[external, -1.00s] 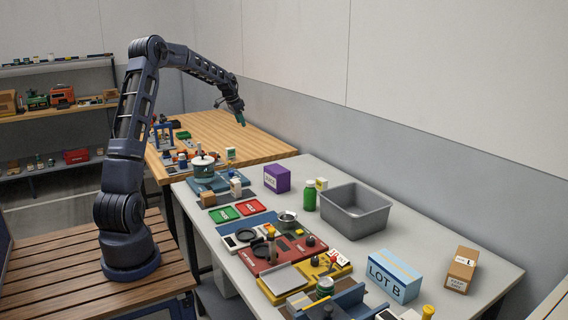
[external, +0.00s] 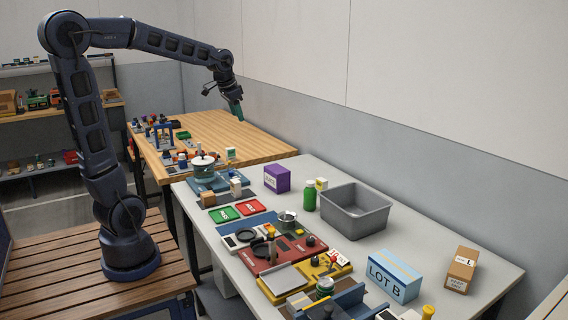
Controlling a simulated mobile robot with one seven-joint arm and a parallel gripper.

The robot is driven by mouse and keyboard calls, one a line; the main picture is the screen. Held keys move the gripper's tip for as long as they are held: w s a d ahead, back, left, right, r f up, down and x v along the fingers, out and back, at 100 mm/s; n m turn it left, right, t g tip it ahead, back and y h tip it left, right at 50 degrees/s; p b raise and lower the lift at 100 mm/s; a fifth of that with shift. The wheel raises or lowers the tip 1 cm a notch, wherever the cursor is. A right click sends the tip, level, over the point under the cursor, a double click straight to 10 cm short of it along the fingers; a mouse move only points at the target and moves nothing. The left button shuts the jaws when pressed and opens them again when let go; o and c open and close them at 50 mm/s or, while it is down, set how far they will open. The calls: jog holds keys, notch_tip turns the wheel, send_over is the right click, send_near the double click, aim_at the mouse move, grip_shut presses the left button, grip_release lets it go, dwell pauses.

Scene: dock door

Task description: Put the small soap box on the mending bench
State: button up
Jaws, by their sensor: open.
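My gripper (external: 237,112) hangs above the far right part of a wooden-topped bench (external: 225,128), pointing down. It has green tips, and I see nothing held in it. The bench may be the mending bench, but no label on it can be read. A small white box with green and yellow (external: 230,154) stands near its front edge. A small white and yellow box (external: 321,184) stands on the grey table (external: 420,245), behind a green bottle. I cannot tell which of these is the small soap box, as their print is too small.
The grey table holds a purple box (external: 277,179), a green bottle (external: 309,195), a grey bin (external: 355,211), a blue LOT B box (external: 394,276) and a brown box (external: 461,270). Several tools and trays crowd its front. The wooden bench's back right is clear.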

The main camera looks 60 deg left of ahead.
jog(key=s+d+f, duration=0.1)
jog(key=s+d, duration=0.3)
jog(key=s, duration=0.3)
jog(key=s+d+f, duration=0.2)
jog(key=s+d, duration=0.2)
jog(key=s, duration=0.4)
jog(key=s+d+f+t+h, duration=0.1)
jog(key=s+d, duration=0.3)
jog(key=s, duration=0.4)
jog(key=shift+s+f+n, duration=0.2)
jog(key=shift+f+n, duration=0.1)
jog(key=shift+f, duration=0.4)
